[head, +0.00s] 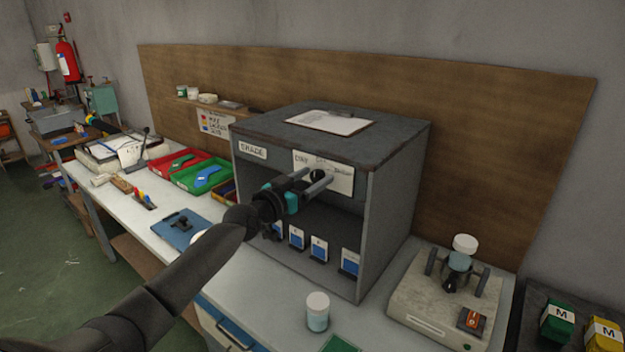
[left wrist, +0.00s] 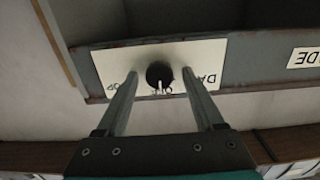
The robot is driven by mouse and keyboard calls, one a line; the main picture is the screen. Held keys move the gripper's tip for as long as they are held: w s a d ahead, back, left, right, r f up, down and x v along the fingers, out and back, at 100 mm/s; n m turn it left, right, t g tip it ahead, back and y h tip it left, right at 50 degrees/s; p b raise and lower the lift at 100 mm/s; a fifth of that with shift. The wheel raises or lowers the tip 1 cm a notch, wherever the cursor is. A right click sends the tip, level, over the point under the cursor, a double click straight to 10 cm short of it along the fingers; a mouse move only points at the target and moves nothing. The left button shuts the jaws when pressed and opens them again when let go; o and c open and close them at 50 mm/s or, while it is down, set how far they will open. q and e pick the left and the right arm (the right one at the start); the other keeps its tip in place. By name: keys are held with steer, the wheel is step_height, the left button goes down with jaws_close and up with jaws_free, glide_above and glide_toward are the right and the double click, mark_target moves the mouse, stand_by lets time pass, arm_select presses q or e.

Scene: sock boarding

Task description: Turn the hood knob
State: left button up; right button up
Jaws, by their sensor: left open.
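The hood knob (head: 317,175) is a dark round knob on a white label plate (head: 340,183) on the front upper panel of the grey hood (head: 400,190). In the left wrist view the knob (left wrist: 159,73) shows upside down, with a pale pointer mark toward the middle word on the plate. My left gripper (head: 319,174) is open. Its two fingers lie one on each side of the knob in the left wrist view, with gaps visible between fingers and knob. Whether the fingertips reach as deep as the knob is hard to tell. My right gripper is not in view.
A white-lidded jar (head: 317,312) stands on the bench before the hood. A grey device (head: 420,300) with another jar is at right. Red (head: 165,158) and green (head: 188,182) trays lie left of the hood. Small blue-and-white cards (head: 319,248) stand inside the hood.

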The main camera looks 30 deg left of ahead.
arm_select(q)
jaws_close()
stand_by(0.7)
